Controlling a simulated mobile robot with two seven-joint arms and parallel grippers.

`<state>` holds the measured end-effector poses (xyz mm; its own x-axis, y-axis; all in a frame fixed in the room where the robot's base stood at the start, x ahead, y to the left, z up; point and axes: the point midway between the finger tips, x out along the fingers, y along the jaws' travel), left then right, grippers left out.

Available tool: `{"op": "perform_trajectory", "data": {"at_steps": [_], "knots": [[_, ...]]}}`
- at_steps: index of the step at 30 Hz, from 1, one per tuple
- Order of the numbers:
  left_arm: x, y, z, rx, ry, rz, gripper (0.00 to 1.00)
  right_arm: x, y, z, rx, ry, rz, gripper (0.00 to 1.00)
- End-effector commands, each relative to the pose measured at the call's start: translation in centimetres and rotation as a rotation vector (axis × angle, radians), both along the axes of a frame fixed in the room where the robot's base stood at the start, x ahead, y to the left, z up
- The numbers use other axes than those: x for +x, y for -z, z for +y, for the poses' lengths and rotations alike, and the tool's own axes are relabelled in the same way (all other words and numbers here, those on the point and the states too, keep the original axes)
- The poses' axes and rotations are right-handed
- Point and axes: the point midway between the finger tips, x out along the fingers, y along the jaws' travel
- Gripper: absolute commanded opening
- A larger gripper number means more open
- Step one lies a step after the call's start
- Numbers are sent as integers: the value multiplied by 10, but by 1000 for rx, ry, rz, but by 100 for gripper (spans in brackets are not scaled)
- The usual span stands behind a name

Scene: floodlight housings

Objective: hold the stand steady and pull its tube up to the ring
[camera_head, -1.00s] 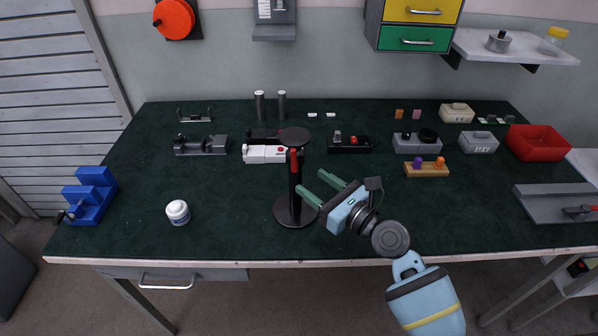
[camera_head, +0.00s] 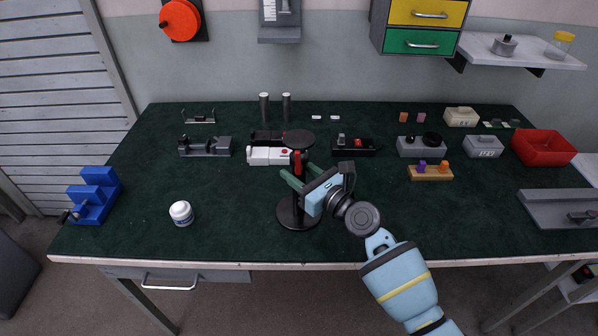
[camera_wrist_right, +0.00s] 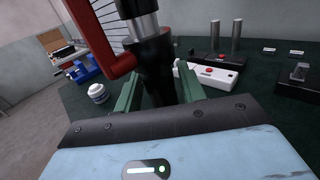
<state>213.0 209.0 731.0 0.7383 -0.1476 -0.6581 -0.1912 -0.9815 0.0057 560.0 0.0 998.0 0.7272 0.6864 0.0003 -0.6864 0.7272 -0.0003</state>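The stand has a round black base (camera_head: 298,214), a dark post and a flat dark disc (camera_head: 298,139) on top. A red part (camera_head: 298,160) shows on its upper post, and looks large at the left of the right wrist view (camera_wrist_right: 110,45). In that view a silver tube (camera_wrist_right: 145,27) comes out of a black collar (camera_wrist_right: 152,62). No ring can be made out surely. My right gripper (camera_head: 287,176) is open, its green fingers on either side of the black post, with a gap visible. My left gripper is out of view.
A white bottle (camera_head: 181,213) stands left of the stand, and a blue stepped block (camera_head: 95,196) farther left. A white device (camera_head: 268,156) and black housings lie just behind the stand. A wooden block with pegs (camera_head: 430,173) and a red bin (camera_head: 543,146) are at right.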

Motion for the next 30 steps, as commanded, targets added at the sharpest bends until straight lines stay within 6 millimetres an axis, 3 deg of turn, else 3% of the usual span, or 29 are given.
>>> {"op": "perform_trajectory", "data": {"at_steps": [1,8,10,11,16,30], "knots": [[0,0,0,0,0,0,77,0,0,0,0,0,0,33],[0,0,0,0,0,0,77,0,0,0,0,0,0,3],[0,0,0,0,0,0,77,0,0,0,0,0,0,0],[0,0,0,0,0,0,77,0,0,0,0,0,0,30],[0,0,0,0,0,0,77,0,0,0,0,0,0,53],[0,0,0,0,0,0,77,-10,1,-9,1,0,2,53]]}}
